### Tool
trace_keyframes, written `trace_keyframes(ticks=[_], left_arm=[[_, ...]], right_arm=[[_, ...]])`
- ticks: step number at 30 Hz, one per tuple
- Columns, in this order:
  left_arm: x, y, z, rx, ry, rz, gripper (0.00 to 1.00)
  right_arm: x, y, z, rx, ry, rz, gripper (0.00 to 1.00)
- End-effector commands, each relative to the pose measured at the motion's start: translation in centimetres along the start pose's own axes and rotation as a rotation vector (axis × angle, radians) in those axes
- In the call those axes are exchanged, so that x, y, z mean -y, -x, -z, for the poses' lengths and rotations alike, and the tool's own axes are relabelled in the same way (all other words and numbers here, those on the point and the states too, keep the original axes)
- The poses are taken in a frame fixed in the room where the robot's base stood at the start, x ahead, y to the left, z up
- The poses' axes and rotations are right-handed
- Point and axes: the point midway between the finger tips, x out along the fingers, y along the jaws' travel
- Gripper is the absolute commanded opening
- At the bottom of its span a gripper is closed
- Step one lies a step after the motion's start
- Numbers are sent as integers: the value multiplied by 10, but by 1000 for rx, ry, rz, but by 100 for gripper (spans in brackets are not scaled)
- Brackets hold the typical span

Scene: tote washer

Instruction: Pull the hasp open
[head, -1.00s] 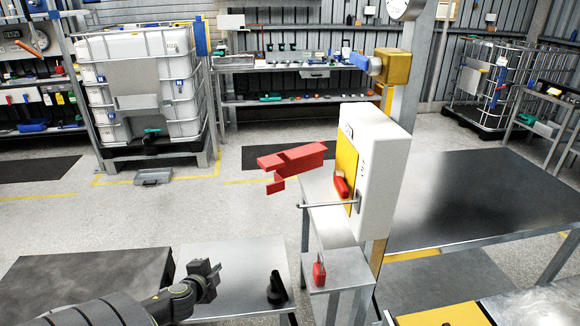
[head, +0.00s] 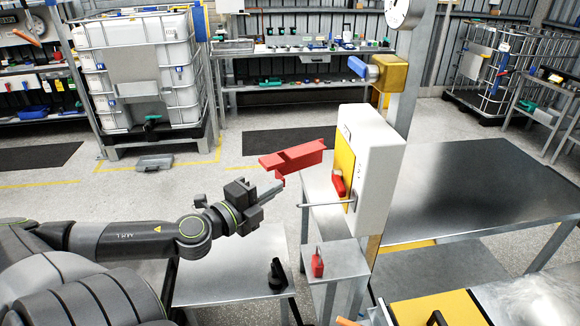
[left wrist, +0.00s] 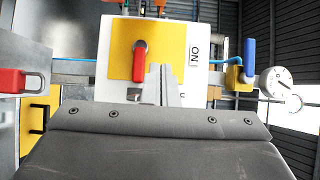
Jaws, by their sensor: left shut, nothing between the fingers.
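My left gripper (head: 272,190) is shut and empty, pointing right towards a white box with a yellow face (head: 347,155). Its grey fingertips (left wrist: 162,78) overlap the yellow face in the left wrist view. A red angular piece (head: 292,156), possibly the hasp, shows just above the fingertips in the head view; I cannot tell its depth or whether they touch. A red handle (head: 338,185) sits on the yellow face and shows as a red lever (left wrist: 140,55) in the left wrist view. A grey rod (head: 325,204) sticks out below it. My right gripper is not in view.
A red padlock (head: 317,264) stands on a small metal table (head: 343,262) below the box. A black object (head: 277,275) stands on the lower table at left. A blue-handled valve (head: 358,67) is above. A large metal table (head: 480,190) lies to the right.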

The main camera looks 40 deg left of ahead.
Motion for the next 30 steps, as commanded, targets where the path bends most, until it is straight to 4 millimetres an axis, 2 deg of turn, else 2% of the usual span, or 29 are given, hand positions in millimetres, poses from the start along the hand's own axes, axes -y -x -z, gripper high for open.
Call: trace_keyframes(ticks=[9,19,26,30], left_arm=[[-2,-32,0,0,3,4,0],[0,-63,1,-2,5,5,0],[0,-84,0,0,6,4,0],[3,-89,-18,2,0,-3,0]], right_arm=[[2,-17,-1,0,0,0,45],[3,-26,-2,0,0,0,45],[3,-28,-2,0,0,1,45],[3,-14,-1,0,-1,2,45]])
